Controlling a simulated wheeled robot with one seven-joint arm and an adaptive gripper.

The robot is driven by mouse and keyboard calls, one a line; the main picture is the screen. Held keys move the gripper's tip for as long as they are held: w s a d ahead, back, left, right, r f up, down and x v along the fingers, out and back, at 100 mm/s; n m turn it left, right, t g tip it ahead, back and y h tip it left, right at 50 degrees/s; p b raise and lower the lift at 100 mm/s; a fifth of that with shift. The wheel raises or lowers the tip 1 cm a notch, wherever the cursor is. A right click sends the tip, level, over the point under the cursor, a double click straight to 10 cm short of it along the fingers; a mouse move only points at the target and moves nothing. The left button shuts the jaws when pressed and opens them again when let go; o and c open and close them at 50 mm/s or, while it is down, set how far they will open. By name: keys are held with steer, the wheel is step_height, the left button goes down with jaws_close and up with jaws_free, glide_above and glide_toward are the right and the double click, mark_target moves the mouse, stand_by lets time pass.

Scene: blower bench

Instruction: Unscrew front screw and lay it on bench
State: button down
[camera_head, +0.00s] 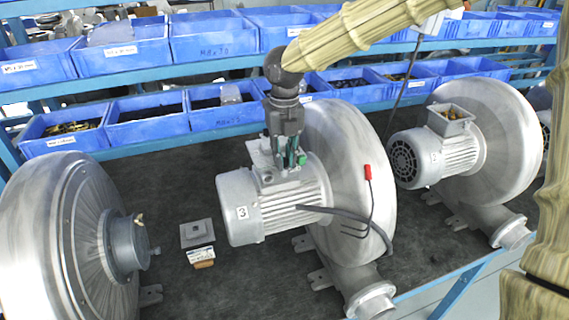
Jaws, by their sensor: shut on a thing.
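My gripper (284,163) points down at the open terminal box (262,155) on top of the motor marked 3 (268,200). Its fingers are shut at the box, on what appears to be the front screw. The screw itself is too small and too hidden by the fingers to make out. Green parts show around the fingertips. The dark bench (235,290) has bare surface in front of and to the left of this motor.
A square grey cover (197,234) lies on the bench, with a small labelled item (202,256) beside it. Blowers stand at left (62,240) and right (485,150). A dark cable with a red-tipped lead (368,173) hangs by the middle blower. Blue bins (145,118) line the back.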

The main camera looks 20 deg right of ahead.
steer(key=n, duration=0.7)
steer(key=shift+n, duration=0.3)
steer(key=c, duration=1.6)
jaws_free()
steer(key=shift+c, duration=0.2)
